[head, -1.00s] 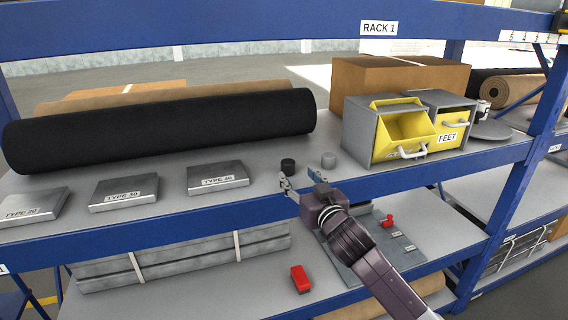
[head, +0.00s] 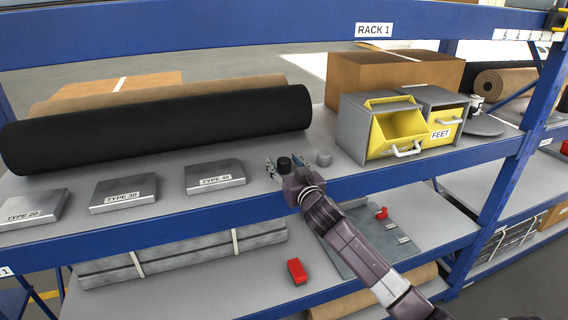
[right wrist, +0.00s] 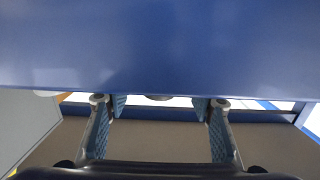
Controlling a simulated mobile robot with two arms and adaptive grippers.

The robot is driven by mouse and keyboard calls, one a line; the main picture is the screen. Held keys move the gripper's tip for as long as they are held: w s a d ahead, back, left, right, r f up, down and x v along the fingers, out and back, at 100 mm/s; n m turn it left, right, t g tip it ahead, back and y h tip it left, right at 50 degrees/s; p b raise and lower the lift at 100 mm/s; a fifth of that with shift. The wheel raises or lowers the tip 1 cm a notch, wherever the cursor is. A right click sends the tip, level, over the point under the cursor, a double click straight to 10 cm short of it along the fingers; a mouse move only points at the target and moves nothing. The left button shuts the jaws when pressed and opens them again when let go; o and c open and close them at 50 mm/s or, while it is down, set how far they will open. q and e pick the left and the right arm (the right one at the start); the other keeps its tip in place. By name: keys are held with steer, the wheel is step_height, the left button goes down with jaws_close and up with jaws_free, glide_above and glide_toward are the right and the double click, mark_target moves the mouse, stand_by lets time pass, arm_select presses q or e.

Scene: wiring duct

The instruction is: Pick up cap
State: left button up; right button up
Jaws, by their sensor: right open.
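A black round cap (head: 284,163) stands on the upper shelf near its front edge in the head view. A grey cap (head: 324,158) stands just to its right. My right gripper (head: 284,168) is open, with one finger on either side of the black cap. I cannot tell whether the fingers touch it. In the right wrist view the two fingers (right wrist: 159,104) are spread, and a dark edge, probably of the black cap (right wrist: 159,97), shows between them. My left gripper is not in view.
The blue front beam (right wrist: 160,45) fills the top of the right wrist view. The TYPE 40 plate (head: 215,177) lies left of the gripper. The grey and yellow bins (head: 352,125) stand to the right. A black roll (head: 160,128) lies behind. A red block (head: 297,271) is below.

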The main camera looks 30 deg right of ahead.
mark_target(284, 159)
steer(key=c, duration=1.3)
steer(key=shift+o, duration=0.2)
step_height(284, 159, up, 20)
steer(key=b, duration=0.3)
steer(key=shift+f, duration=0.1)
